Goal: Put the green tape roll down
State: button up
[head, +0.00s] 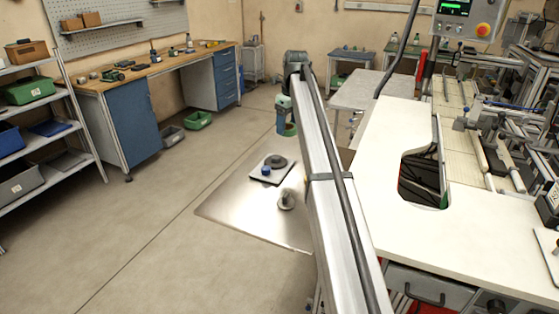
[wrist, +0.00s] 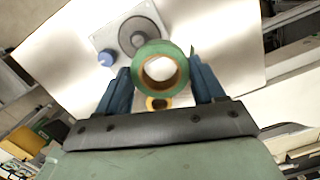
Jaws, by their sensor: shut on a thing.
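The green tape roll (wrist: 160,47) is between the two blue fingers of my gripper (wrist: 159,78), which is shut on it. Its open core faces the wrist camera. In the head view the green roll (head: 289,130) hangs below my gripper (head: 284,112), above the far part of a shiny metal tabletop (head: 235,205). It looks clear of the top. The wrist view also shows the disc (wrist: 138,36) and knob (wrist: 105,59), beyond the roll.
A yellowish ring (wrist: 157,103) shows just below the green roll in the wrist view. The left of the metal top is bare. A white worktop (head: 390,215) stands at right.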

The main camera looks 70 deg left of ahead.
jog(key=s+r, duration=0.2)
jog(key=s, duration=0.2)
send_near(276, 158)
jog(key=shift+m, duration=0.3)
jog(key=shift+s+a+f, duration=0.1)
jog(key=shift+a+f, duration=0.1)
jog(key=shift+f, duration=0.65)
jog(key=shift+s+a+f, duration=0.1)
jog(key=shift+a+f, duration=0.15)
jog(key=shift+f, duration=0.6)
jog(key=shift+s+a+f, duration=0.1)
jog(key=shift+a+f, duration=0.1)
jog(key=shift+f, duration=0.65)
jog(key=shift+f, duration=0.65)
jog(key=o, duration=1)
jog(key=shift+r, duration=0.1)
jog(key=r, duration=0.4)
jog(key=d+r, duration=0.1)
jog(key=r, duration=0.8)
jog(key=shift+w+d, duration=0.15)
jog(key=shift+w, duration=0.2)
